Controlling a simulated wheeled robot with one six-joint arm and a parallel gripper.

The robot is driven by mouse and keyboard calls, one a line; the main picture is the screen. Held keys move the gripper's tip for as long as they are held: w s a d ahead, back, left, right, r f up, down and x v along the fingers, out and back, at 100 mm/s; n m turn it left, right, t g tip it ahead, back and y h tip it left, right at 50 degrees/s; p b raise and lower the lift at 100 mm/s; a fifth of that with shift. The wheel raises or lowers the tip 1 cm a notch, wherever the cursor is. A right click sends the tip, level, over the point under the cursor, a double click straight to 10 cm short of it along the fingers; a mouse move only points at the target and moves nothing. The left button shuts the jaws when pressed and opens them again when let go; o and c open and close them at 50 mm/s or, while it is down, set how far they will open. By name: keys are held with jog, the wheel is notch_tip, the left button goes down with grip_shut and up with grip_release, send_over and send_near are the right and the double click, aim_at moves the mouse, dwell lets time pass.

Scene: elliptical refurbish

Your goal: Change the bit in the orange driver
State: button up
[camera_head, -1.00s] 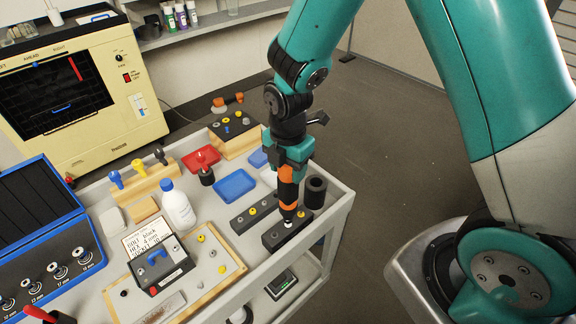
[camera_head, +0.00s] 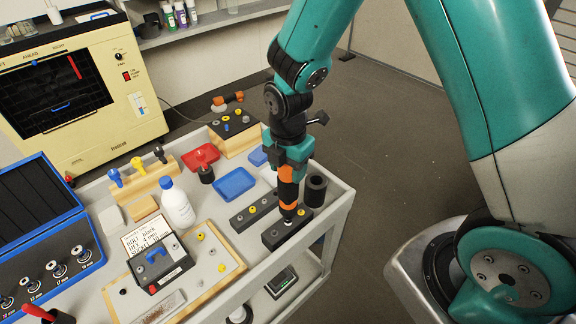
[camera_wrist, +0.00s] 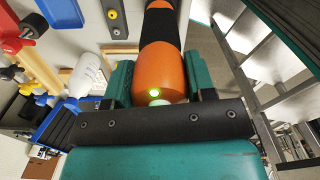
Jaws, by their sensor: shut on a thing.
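My gripper (camera_head: 290,165) is shut on the orange driver (camera_head: 287,190), which points down over the cart's right side. In the wrist view, the driver (camera_wrist: 160,70) sits between the teal jaws, with a small green light lit on its orange body. Its lower end is at the front black bit block (camera_head: 275,236); whether a bit is seated in it I cannot tell. A second black bit block (camera_head: 241,222) with a yellow insert lies just behind.
A black cup (camera_head: 315,190) stands close right of the driver. A white bottle (camera_head: 178,204), blue tray (camera_head: 234,184) and red tray (camera_head: 201,157) lie to the left. A board (camera_head: 212,262) with coloured inserts is at front. A blue case (camera_head: 70,215) stands at left.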

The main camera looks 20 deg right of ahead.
jog(key=shift+f+b, duration=0.5)
jog(key=shift+f, duration=0.2)
dwell(0.7)
jog(key=shift+r, duration=0.15)
jog(key=shift+r+p, duration=4.15)
jog(key=shift+r, duration=0.75)
